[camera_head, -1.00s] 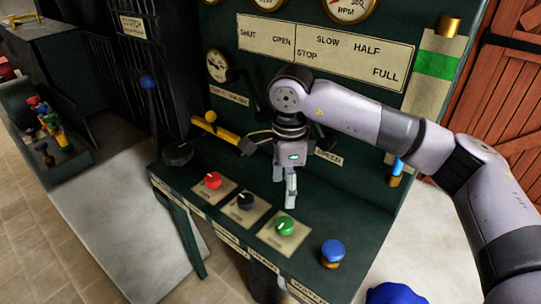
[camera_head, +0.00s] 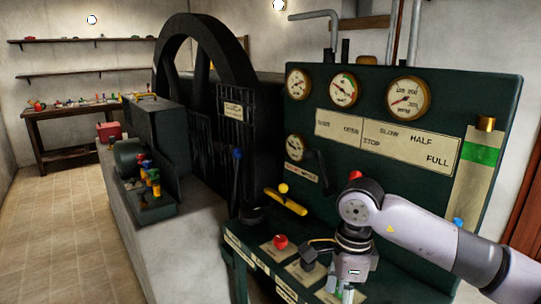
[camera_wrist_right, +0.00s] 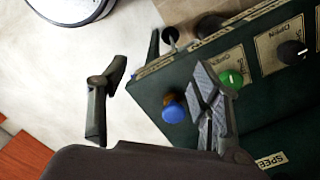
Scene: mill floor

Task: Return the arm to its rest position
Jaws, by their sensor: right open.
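My right arm, grey and jointed, reaches in from the right in the head view, in front of the green control panel (camera_head: 400,190). Its gripper (camera_head: 342,290) points down over the console's sloping desk, close to the green knob, which it partly hides. My left gripper is not in view.
A red knob (camera_head: 280,241) and a black knob (camera_head: 308,258) sit on the desk. A yellow-handled lever (camera_head: 285,203) and a blue-tipped lever (camera_head: 238,170) stand to the left. Gauges line the panel top. A black flywheel (camera_head: 180,60) stands behind; open floor (camera_head: 60,230) lies left.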

